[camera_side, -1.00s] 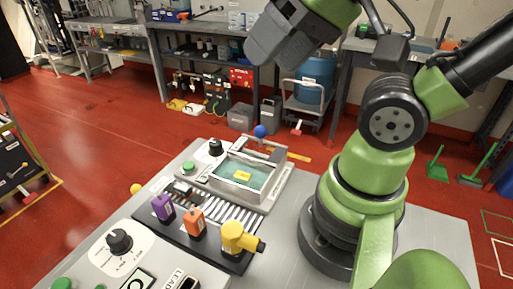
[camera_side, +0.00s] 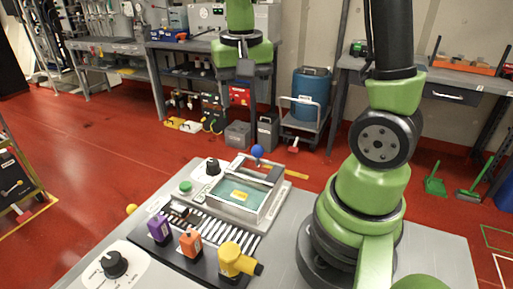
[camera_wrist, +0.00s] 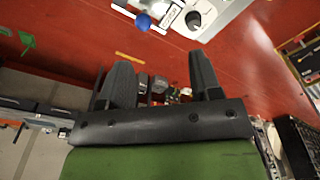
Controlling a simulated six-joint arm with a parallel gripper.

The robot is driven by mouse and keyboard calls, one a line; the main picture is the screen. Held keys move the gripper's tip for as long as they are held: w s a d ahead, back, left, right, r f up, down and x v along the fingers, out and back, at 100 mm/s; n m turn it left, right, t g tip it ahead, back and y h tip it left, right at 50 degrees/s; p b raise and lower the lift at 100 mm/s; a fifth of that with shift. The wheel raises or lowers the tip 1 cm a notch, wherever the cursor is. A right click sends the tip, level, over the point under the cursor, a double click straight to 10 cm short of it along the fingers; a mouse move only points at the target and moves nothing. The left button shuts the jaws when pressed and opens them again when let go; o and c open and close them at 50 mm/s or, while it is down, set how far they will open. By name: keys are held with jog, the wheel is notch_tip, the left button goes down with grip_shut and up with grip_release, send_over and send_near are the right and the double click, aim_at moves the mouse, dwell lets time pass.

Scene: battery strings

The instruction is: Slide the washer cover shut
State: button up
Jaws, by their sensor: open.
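The washer (camera_side: 222,208) is a pale box on the grey bench with an open-topped basin of teal liquid (camera_side: 237,195) and a yellow label or item inside. Its cover frame (camera_side: 262,172) with a blue ball knob (camera_side: 257,151) is at the far side of the basin, leaving the basin in view. The knob also shows at the top of the wrist view (camera_wrist: 142,22). My gripper (camera_side: 245,70) hangs in the air above and beyond the knob, apart from it. In the wrist view its fingers (camera_wrist: 162,75) are spread and empty.
In front of the washer stand a purple (camera_side: 159,229), an orange (camera_side: 190,242) and a yellow (camera_side: 235,260) block, beside a striped rack (camera_side: 225,232). A black dial (camera_side: 212,167) and green button (camera_side: 185,187) lie left of the basin. Space above the washer is clear.

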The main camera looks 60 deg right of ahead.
jog(key=m+g, duration=0.2)
send_near(256, 146)
jog(key=f, duration=0.3)
jog(key=s+f, duration=0.1)
jog(key=f, duration=0.6)
jog(key=shift+s+d+f, duration=0.2)
jog(key=shift+s+d, duration=0.05)
jog(key=shift+d, duration=0.15)
